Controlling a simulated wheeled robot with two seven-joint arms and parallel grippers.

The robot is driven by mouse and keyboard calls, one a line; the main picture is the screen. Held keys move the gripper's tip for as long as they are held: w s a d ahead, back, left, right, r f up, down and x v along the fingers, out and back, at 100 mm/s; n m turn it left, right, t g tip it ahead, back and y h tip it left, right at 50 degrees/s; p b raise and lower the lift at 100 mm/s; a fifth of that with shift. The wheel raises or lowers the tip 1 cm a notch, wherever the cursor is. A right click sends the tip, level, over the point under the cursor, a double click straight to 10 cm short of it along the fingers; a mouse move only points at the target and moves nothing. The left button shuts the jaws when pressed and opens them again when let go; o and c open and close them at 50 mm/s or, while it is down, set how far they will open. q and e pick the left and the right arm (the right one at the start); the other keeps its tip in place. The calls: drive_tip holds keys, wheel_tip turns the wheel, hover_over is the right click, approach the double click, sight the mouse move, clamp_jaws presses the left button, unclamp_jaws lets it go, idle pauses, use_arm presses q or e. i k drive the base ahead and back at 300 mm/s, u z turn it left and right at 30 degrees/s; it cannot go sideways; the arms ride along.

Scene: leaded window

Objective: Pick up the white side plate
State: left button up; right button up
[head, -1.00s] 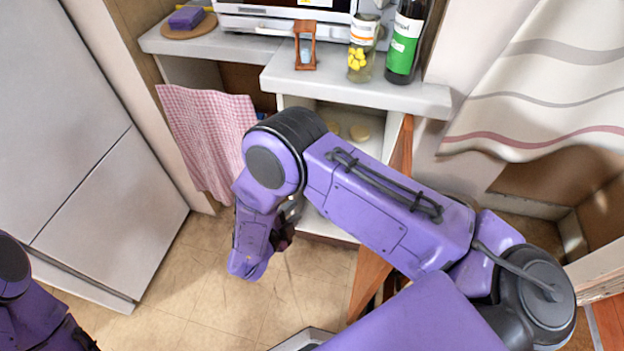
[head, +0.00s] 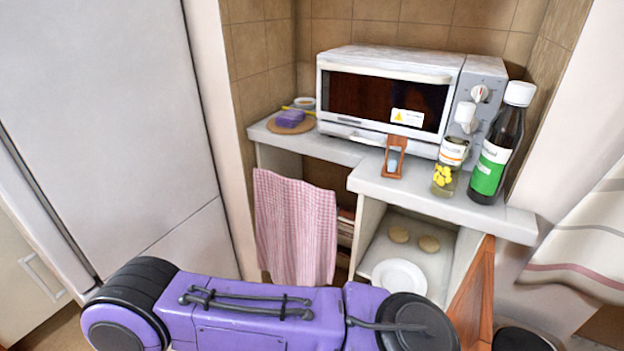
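A white side plate (head: 400,277) lies on a shelf of the open cupboard under the counter, at the lower middle right in the head view. Its lower edge is partly hidden by my purple arm, which crosses the bottom of the view in front of the cupboard. Neither gripper shows in the head view now, so I cannot see what they hold.
Two round buns (head: 428,243) lie behind the plate. An open wooden door (head: 474,296) stands right of the shelf. Above are a toaster oven (head: 390,95), an hourglass (head: 394,157), a jar (head: 449,168) and a dark bottle (head: 497,150). A checked cloth (head: 294,225) hangs left.

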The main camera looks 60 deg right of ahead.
sight(393, 275)
drive_tip(key=i, duration=1)
drive_tip(key=z, duration=2.6)
